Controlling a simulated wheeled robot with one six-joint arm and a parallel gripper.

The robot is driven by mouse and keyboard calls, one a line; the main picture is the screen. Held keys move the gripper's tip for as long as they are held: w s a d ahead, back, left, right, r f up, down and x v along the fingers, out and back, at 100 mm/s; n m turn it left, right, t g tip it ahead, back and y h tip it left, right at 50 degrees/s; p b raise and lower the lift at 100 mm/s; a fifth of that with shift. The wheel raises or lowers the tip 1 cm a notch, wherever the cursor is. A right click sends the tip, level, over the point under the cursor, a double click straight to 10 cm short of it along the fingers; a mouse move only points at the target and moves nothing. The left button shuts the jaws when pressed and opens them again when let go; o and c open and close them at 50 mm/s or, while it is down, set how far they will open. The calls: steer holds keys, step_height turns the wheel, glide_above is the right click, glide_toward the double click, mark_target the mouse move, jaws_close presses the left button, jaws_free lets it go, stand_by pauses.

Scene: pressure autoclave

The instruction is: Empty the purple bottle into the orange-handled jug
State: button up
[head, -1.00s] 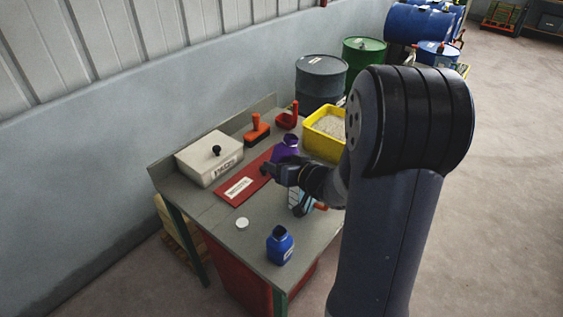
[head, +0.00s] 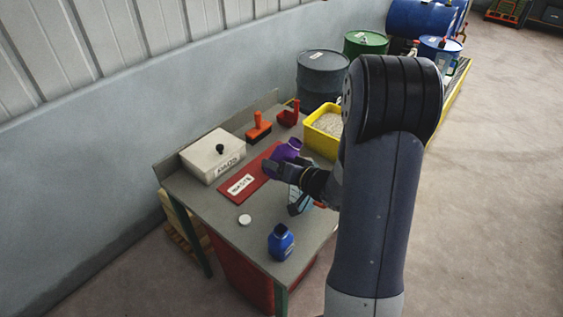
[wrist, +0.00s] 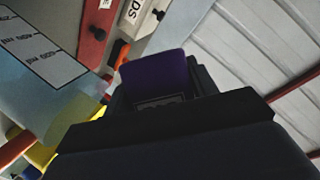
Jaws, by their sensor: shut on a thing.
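The purple bottle (head: 286,150) is in my gripper (head: 270,168), held above the bench and tilted in the head view. My gripper is shut on it. The bottle (wrist: 155,75) also shows between the fingers in the wrist view. The jug (head: 300,203) stands on the bench just below my gripper, partly hidden by my arm; a bit of its orange handle (head: 320,205) shows. In the wrist view the clear jug (wrist: 40,60) with its printed scale is at the left, close beside the bottle. I cannot tell whether liquid is flowing.
Drums (head: 324,75) stand behind.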

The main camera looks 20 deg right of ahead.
steer(key=shift+s+a+r+m+y+p, duration=0.1)
steer(key=shift+a+m+y+p, duration=0.55)
steer(key=shift+m, duration=0.35)
steer(key=shift+s+a+m+t+y+p, duration=0.1)
steer(key=shift+a+m+t+y+p, duration=0.1)
steer(key=shift+m+y, duration=0.25)
steer(key=shift+a+m+t+y+p, duration=0.1)
steer(key=shift+m+t+y, duration=0.1)
steer(key=shift+m, duration=0.45)
steer(key=shift+f+m+t+y, duration=0.25)
steer(key=shift+f+m, duration=0.05)
steer(key=shift+m, duration=0.5)
steer(key=shift+f+m+t+y, duration=0.25)
steer(key=shift+m, duration=0.55)
steer(key=shift+d+r+m+t+y+p, duration=0.15)
steer(key=shift+d+r+m+t+p, duration=0.1)
steer(key=shift+r+m, duration=0.3)
steer(key=shift+d+r+m+t+y+p, duration=0.15)
steer(key=shift+r+m, duration=0.25)
steer(key=shift+m, duration=0.4)
steer(key=shift+d+r+m+t+y+p, duration=0.15)
steer(key=shift+r+m+t+p, duration=0.15)
steer(key=shift+r+m, duration=0.25)
stand_by(0.4)
steer(key=shift+f, duration=0.15)
